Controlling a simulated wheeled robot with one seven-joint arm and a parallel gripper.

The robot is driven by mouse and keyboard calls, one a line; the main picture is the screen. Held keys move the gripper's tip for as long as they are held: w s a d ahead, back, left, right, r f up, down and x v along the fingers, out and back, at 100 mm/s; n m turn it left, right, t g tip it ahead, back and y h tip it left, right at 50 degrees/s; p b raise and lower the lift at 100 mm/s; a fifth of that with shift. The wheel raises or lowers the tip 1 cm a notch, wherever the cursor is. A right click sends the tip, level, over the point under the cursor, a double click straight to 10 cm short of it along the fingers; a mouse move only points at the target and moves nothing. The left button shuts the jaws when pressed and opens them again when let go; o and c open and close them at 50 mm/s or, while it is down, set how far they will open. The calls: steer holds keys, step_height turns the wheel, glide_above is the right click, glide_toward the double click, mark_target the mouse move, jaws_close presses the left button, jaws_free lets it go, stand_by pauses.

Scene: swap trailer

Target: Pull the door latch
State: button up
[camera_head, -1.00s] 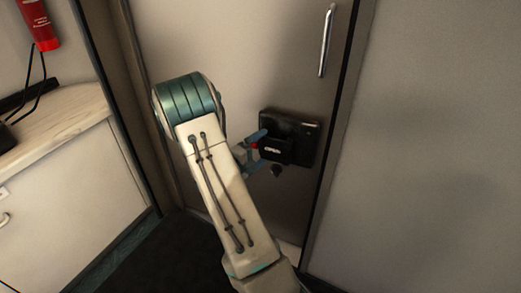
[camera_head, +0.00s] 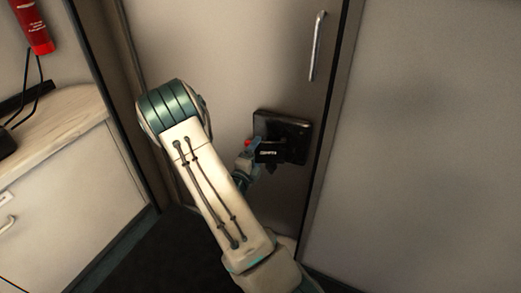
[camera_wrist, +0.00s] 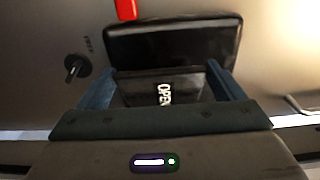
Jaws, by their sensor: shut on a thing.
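The door latch (camera_head: 290,130) is a dark square plate with a protruding black paddle marked with white lettering, on the grey door (camera_head: 235,60). In the wrist view the latch plate (camera_wrist: 180,42) lies just beyond my fingers, and the paddle (camera_wrist: 140,92) reads "OPEN". My gripper (camera_head: 254,155) is at the latch's left side in the head view. In the wrist view my gripper (camera_wrist: 155,90) has its two blue fingers on either side of the paddle, shut on it. My wrist partly hides the paddle's near part.
A vertical metal handle (camera_head: 317,46) is above the latch. A round dark knob (camera_wrist: 76,67) sits beside the latch. A wooden counter (camera_head: 50,125) and a red fire extinguisher (camera_head: 33,25) are at the left. A plain wall (camera_head: 430,140) is right of the door.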

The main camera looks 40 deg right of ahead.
stand_by(0.3)
steer(key=o, duration=1.1)
steer(key=shift+d, duration=0.1)
steer(key=shift+o, duration=0.2)
steer(key=p+v, duration=0.1)
steer(key=v, duration=1.3)
steer(key=shift+p, duration=0.35)
steer(key=shift+w, duration=0.1)
